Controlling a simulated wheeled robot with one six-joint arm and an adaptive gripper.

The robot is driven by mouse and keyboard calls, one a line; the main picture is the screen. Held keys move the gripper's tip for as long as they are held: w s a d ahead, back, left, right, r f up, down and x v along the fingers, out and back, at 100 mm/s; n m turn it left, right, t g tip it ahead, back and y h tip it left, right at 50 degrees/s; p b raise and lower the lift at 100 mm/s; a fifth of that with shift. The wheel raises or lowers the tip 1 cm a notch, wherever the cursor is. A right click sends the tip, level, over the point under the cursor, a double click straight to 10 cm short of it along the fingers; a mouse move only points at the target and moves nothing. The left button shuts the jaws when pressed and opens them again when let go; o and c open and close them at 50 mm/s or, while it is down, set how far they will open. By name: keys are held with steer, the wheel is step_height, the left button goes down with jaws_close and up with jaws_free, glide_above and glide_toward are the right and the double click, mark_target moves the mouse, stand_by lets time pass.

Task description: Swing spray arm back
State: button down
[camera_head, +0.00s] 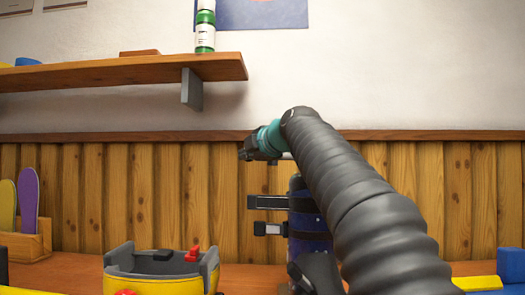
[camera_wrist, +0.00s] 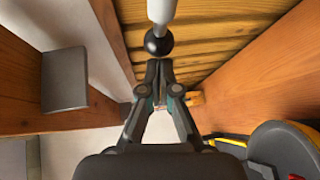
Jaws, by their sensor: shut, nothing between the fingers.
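In the wrist view, a white rod ending in a black ball (camera_wrist: 158,43), which looks like the spray arm, comes in from the top edge. My gripper (camera_wrist: 158,65) is shut and empty, its fingertips just short of the ball; I cannot tell whether they touch it. In the head view my gripper (camera_head: 246,153) is black and teal, in front of the wood panelling and pointing left. A short pale piece shows at its right, partly behind my arm; I cannot tell if it is the rod. The rod's base is not identifiable.
A wall shelf (camera_head: 120,70) with a grey bracket (camera_head: 192,88) holds a green-and-white can (camera_head: 205,30). A yellow-and-grey fixture (camera_head: 160,272) with red knobs stands on the bench. A wooden holder (camera_head: 30,243) has purple and yellow pieces. A dark blue upright with black arms (camera_head: 303,222) is partly hidden.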

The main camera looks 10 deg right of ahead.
steer(key=shift+w+d, duration=0.25)
steer(key=shift+w, duration=0.55)
steer(key=shift+s, duration=0.1)
steer(key=s+a+r+b, duration=0.1)
steer(key=s+r+b, duration=0.1)
steer(key=s, duration=1.1)
steer(key=shift+s+a+r+b, duration=0.25)
steer(key=shift+a+r+b, duration=0.05)
steer(key=shift+r+b, duration=0.05)
steer(key=shift+a, duration=0.1)
